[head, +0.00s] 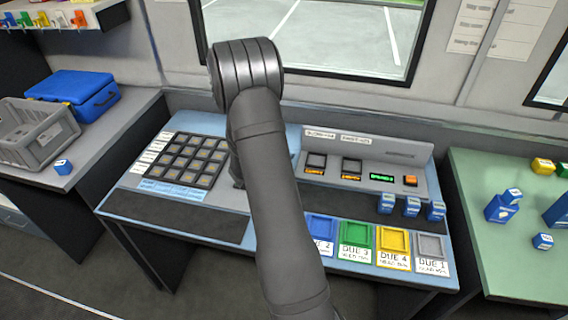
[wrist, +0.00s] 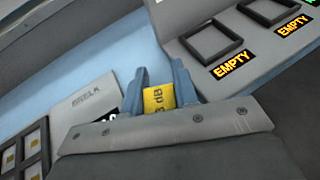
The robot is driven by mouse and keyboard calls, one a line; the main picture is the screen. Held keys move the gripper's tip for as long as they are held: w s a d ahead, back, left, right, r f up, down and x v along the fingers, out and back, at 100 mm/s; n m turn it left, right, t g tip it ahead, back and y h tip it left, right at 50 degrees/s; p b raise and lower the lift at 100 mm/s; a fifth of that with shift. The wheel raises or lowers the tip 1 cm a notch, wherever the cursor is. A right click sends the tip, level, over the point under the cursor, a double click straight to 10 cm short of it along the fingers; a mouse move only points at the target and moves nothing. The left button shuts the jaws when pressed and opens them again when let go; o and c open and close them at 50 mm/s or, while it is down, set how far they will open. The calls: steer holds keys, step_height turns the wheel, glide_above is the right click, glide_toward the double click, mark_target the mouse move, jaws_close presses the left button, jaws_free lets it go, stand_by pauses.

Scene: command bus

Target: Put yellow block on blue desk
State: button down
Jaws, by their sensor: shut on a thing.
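The yellow block (wrist: 158,99), marked "dB", sits between the two blue-grey fingers of my gripper (wrist: 159,90) in the wrist view. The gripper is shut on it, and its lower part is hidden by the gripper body. The blue desk (head: 184,125) stands in the middle of the head view, and its light blue top also shows in the wrist view (wrist: 120,50) beyond the fingers. In the head view my arm hides the gripper and the block. I cannot tell the exact gap between block and desk.
The desk bears a dark grid panel (head: 187,158), a raised grey console (head: 412,162) with slots marked "EMPTY", coloured trays including a yellow one (head: 394,240), and several small blue blocks. A green table (head: 500,255) stands right; a grey crate (head: 38,135) and blue case (head: 75,92) stand left.

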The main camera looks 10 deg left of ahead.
steer(key=shift+f, duration=1.9)
steer(key=shift+f, duration=0.1)
steer(key=c, duration=1.4)
jaws_free()
steer(key=shift+s+r, duration=0.15)
steer(key=shift+r, duration=0.05)
steer(key=v, duration=1.1)
steer(key=shift+s+a+r, duration=0.1)
steer(key=shift+s+a, duration=0.05)
steer(key=shift+s, duration=0.1)
